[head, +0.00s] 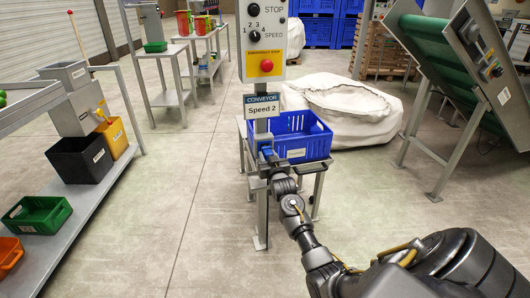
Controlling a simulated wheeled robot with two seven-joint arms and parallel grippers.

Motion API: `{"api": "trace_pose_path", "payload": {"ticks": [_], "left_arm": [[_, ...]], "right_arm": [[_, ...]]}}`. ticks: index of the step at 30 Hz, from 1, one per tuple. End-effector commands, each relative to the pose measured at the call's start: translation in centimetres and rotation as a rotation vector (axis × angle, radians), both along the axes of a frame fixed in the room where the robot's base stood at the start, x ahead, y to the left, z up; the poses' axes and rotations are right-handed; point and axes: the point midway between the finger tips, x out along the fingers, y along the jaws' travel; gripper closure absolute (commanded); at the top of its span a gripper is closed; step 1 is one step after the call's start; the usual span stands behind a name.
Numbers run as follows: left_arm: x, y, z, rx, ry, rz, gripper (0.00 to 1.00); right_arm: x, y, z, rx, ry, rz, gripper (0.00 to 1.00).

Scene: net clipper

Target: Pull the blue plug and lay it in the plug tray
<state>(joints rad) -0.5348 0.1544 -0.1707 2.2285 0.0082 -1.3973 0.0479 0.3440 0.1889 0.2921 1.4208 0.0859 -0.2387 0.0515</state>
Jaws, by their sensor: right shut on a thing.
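My right arm reaches up from the lower right, and its gripper (268,158) is at the post below the conveyor panel. It is shut on a small blue piece (267,150), which looks like the blue plug. The gripper hides most of it, and I cannot tell whether it still sits in a socket. A blue crate (304,149) with a white label stands on a small metal stand just right of and behind the gripper. I cannot make out a thing clearly marked as the plug tray. My left gripper is out of view.
The control panel (263,42) with a red button and the "Conveyor Speed 2" sign (262,106) are above the gripper. A white sack (350,112) lies behind the crate. A side bench (82,208) with bins is left; a green-belted conveyor (440,48) is right. Floor between is clear.

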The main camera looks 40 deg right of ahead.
Motion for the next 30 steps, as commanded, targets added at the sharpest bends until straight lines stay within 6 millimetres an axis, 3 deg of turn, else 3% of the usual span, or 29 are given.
{"api": "trace_pose_path", "payload": {"ticks": [30], "left_arm": [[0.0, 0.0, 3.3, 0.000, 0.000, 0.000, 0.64]], "right_arm": [[-3.6, 1.6, 0.1, 0.001, 0.000, -0.001, 1.00]]}}
